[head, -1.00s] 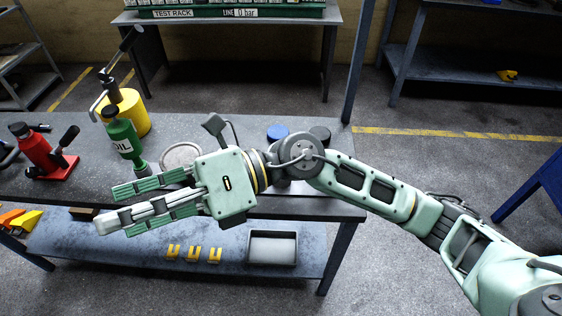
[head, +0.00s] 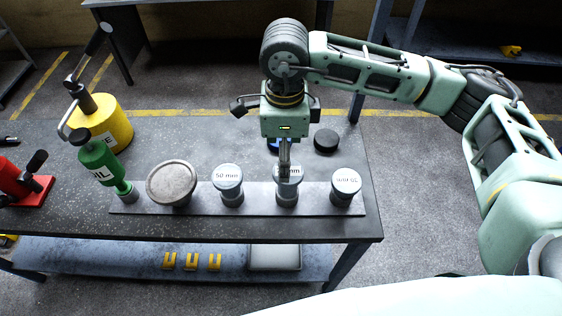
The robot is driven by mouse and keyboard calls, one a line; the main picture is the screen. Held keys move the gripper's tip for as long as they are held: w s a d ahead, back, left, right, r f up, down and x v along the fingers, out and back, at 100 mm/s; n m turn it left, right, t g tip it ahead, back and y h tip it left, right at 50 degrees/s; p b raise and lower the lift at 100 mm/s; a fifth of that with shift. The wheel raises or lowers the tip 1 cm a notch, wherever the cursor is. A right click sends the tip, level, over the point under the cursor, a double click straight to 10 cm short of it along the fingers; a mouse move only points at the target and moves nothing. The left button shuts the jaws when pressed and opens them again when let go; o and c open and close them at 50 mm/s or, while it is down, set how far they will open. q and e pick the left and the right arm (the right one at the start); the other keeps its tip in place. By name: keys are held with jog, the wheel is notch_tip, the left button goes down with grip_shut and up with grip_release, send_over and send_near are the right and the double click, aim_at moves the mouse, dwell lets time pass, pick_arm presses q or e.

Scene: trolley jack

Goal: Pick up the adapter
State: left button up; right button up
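Several grey round-topped pieces stand in a row on a flat grey strip (head: 258,206) on the bench; which one is the adapter, I cannot tell. One top reads "50 mm" (head: 228,180). To its right stands a piece whose label ends in "mm" (head: 288,196), and the rightmost piece (head: 345,186) has a label too small to read. My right gripper (head: 284,174) points down over the middle labelled piece, its fingers covering part of that label. The fingers show as a narrow dark shape, so their opening and any contact are unclear. My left gripper is out of view.
A wide grey disc (head: 173,182) sits left of the labelled pieces. A green oil bottle (head: 100,162), yellow container (head: 104,122) and red jack-like item (head: 22,184) stand further left. A black round piece (head: 326,140) lies behind the strip, beside a partly hidden blue one (head: 273,144).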

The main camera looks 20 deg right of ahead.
aim_at(288, 186)
jog(key=shift+s+f, duration=0.2)
jog(key=shift+f, duration=0.15)
jog(key=shift+s+d+f+p, duration=0.1)
jog(key=shift+s+f+p, duration=0.4)
jog(key=shift+f, duration=0.2)
jog(key=shift+d+f+p, duration=0.15)
jog(key=shift+f+p, duration=0.2)
jog(key=shift+f, duration=0.25)
jog(key=shift+d+f+p, duration=0.15)
jog(key=shift+f+p, duration=0.2)
jog(key=shift+f, duration=0.2)
notch_tip(288, 186, down, 2)
jog(key=shift+w+f, duration=0.1)
jog(key=shift+f, duration=0.3)
jog(key=c, duration=1.6)
grip_shut()
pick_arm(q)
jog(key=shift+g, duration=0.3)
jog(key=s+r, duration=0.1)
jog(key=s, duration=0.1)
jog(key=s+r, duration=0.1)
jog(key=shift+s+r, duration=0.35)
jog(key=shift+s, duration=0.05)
pick_arm(e)
jog(key=shift+w+a+r, duration=0.1)
jog(key=shift+r, duration=0.05)
